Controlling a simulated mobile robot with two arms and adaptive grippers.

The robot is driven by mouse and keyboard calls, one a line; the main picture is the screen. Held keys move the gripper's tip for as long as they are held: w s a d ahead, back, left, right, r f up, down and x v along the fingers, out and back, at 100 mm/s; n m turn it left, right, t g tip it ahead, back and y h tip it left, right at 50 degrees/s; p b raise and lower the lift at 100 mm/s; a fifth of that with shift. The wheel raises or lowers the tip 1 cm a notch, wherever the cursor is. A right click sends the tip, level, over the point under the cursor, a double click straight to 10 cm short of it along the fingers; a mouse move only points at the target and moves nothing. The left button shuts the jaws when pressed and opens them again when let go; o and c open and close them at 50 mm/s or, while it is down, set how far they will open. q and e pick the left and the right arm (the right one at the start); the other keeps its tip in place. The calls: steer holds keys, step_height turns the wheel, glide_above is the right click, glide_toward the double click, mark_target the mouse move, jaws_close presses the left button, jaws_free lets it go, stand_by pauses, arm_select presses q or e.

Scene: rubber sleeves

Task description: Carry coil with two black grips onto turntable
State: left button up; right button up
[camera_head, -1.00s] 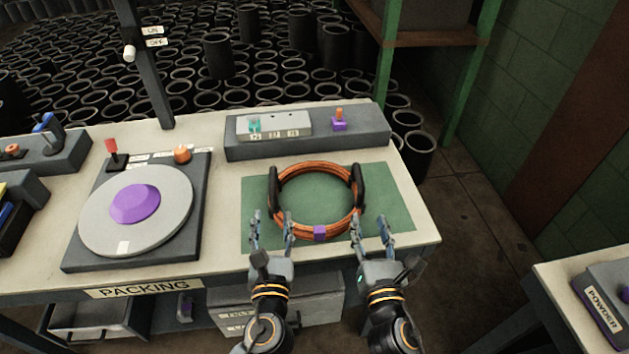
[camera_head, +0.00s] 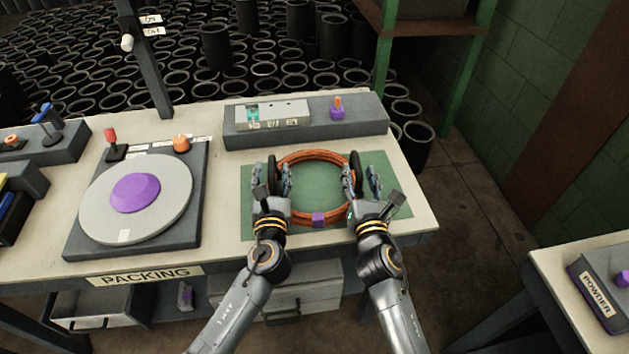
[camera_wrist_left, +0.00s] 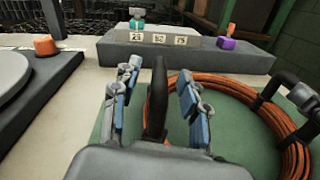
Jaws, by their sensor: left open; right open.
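The orange coil (camera_head: 315,154) lies on a green mat (camera_head: 400,205) on the packing bench. It has a purple block (camera_head: 318,220) at its near side and a black grip on each side. My left gripper (camera_head: 272,180) is open around the left black grip (camera_wrist_left: 157,100), which stands between its fingers in the left wrist view. My right gripper (camera_head: 361,180) is open around the right black grip (camera_head: 356,162), partly hidden by the fingers. The turntable (camera_head: 170,215), a grey disc with a purple centre (camera_head: 135,193), is empty at the left.
An orange knob (camera_head: 181,143) and a red lever (camera_head: 112,141) stand behind the turntable. Clear bench lies between mat and turntable.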

arm_select(q)
steer(key=shift+w+a, duration=0.15)
steer(key=shift+w, duration=1.25)
arm_select(e)
steer(key=shift+w+a, duration=0.15)
steer(key=shift+w, duration=1.25)
arm_select(q)
jaws_close()
arm_select(e)
jaws_close()
arm_select(q)
steer(key=shift+r, duration=0.3)
arm_select(e)
steer(key=shift+r, duration=0.35)
